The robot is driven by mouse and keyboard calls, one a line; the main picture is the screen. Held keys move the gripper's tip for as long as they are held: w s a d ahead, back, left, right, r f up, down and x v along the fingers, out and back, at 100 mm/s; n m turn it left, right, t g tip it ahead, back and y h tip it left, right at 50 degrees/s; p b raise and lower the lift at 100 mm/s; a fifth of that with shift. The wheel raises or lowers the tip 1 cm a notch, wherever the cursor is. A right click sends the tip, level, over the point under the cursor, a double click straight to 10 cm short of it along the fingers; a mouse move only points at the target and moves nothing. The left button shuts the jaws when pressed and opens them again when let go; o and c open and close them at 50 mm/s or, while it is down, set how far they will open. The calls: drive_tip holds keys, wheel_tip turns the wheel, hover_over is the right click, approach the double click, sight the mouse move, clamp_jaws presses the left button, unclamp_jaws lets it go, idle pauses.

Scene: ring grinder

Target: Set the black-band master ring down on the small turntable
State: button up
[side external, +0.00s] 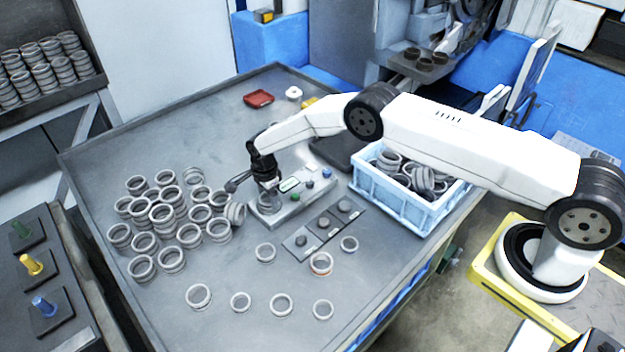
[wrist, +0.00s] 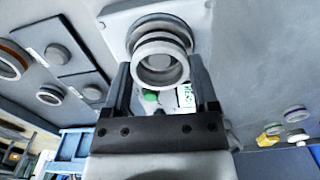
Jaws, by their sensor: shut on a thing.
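My gripper (side external: 266,180) points down over the small gauge unit (side external: 300,197) on the grey table. In the wrist view my gripper (wrist: 158,68) is shut on a grey ring (wrist: 160,70), with one finger on each side. A dark band shows around the ring's side, but its colour is hard to confirm. The small turntable at the near left end of the unit is mostly hidden by the gripper and ring. A dark-edged round shape (wrist: 160,22) shows just behind the ring. I cannot tell whether the ring touches the turntable.
Several loose grey rings (side external: 163,213) crowd the table to the left. A plate with three dark pads (side external: 323,224) and an orange-band ring (side external: 321,263) lie near the unit. A blue crate (side external: 385,190) of rings stands to the right.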

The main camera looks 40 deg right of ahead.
drive_tip(key=o, duration=1.2)
drive_tip(key=shift+r, duration=0.1)
wheel_tip(320, 180, up, 8)
drive_tip(key=shift+f, duration=0.2)
idle(0.4)
